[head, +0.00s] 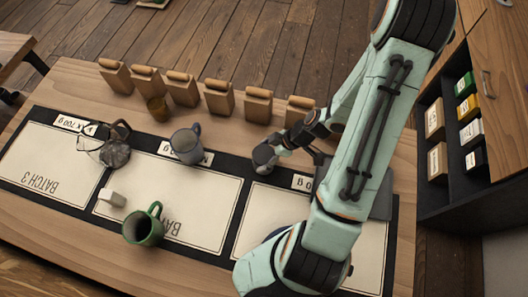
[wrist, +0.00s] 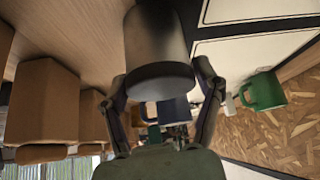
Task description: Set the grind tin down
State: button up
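The grind tin (wrist: 158,50) is a dark grey cylinder that fills the upper middle of the wrist view. My gripper (wrist: 160,88) has a finger on each side of it and is closed around it. In the head view the tin (head: 263,156) is small and partly hidden by my gripper (head: 277,146), near the dark border at the top of the right-hand batch card. I cannot tell whether its base touches the table.
Several brown bags (head: 219,98) line the table's far side. A blue-grey mug (head: 187,146) stands left of the tin, and a green mug (head: 143,227) and a white block (head: 112,198) stand nearer. A grey flat device (head: 381,190) is partly behind my arm. The middle card (head: 205,205) has bare room.

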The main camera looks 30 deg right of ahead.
jog(key=shift+o, duration=0.6)
jog(key=shift+r, duration=0.15)
jog(key=v, duration=1.2)
jog(key=s+a+r+m+g+h, duration=0.2)
jog(key=s+a+r+m, duration=0.2)
jog(key=a, duration=0.3)
jog(key=s+a+r+m+g+h, duration=0.2)
jog(key=s+a+r+m, duration=0.2)
jog(key=a+r+m, duration=0.1)
jog(key=shift+s+a+r+m+h, duration=0.35)
jog(key=shift+a+r, duration=0.2)
jog(key=shift+a, duration=0.3)
